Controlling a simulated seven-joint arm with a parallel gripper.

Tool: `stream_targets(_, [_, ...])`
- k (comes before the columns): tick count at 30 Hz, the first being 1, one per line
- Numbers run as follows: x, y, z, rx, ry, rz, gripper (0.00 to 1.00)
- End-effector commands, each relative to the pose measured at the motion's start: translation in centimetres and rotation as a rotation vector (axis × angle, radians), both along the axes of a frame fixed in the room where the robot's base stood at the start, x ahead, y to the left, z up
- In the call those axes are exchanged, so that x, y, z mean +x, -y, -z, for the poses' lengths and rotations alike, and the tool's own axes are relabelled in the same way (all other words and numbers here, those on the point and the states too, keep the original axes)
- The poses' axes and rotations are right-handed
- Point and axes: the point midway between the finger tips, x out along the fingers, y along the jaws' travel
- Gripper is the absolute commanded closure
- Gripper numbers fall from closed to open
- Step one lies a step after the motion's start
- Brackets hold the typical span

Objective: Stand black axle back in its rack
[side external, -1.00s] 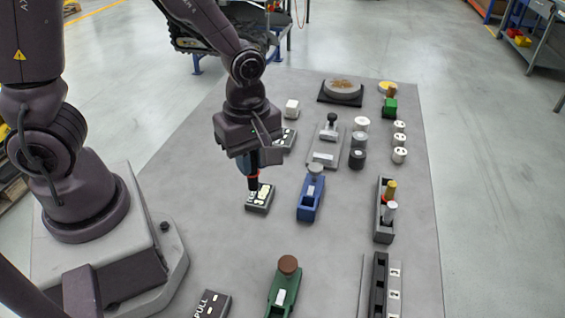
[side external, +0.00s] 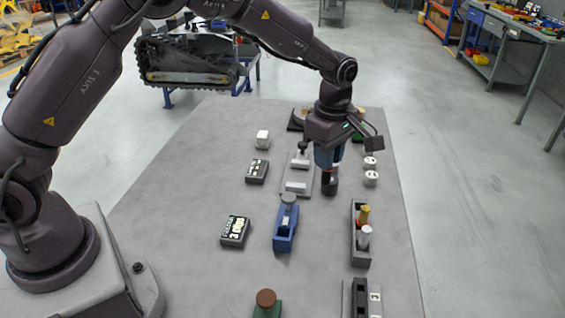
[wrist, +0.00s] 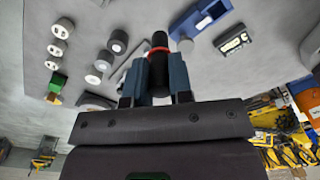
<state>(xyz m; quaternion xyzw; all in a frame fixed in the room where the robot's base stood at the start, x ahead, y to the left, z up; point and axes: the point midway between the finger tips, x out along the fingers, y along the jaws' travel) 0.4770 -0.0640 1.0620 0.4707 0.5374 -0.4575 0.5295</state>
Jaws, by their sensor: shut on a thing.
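The rack (side external: 360,258) is a dark narrow holder nearer the camera, to the right of and apart from my gripper. A yellow axle (side external: 363,214) and a silver-white axle (side external: 364,237) stand in it. Its near part looks bare.
A blue carrier (side external: 285,240) with a grey knob stands left of the rack. A label block (side external: 235,231) lies further left. White rollers (side external: 371,179) stand right of my gripper. A green carrier with a brown knob (side external: 266,299) is at the front. Bare table lies between blue carrier and rack.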

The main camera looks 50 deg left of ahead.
Motion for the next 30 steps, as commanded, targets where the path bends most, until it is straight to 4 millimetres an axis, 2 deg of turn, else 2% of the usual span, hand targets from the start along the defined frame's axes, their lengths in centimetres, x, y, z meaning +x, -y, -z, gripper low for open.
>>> stream_targets(1, [1.6,0.3,0.6,0.000,0.000,0.000,1.00])
stream_targets(6, [5.5,1.4,2.0,-0.006,-0.001,0.006,1.00])
stream_targets(12, [8.2,2.4,3.5,-0.014,-0.003,0.018,1.00])
stream_targets(18, [9.2,3.0,4.2,-0.022,-0.004,0.026,1.00])
stream_targets(23, [9.4,3.1,4.5,-0.023,-0.003,0.028,1.00])
stream_targets(30, [9.3,3.1,6.0,-0.022,-0.005,0.028,1.00])
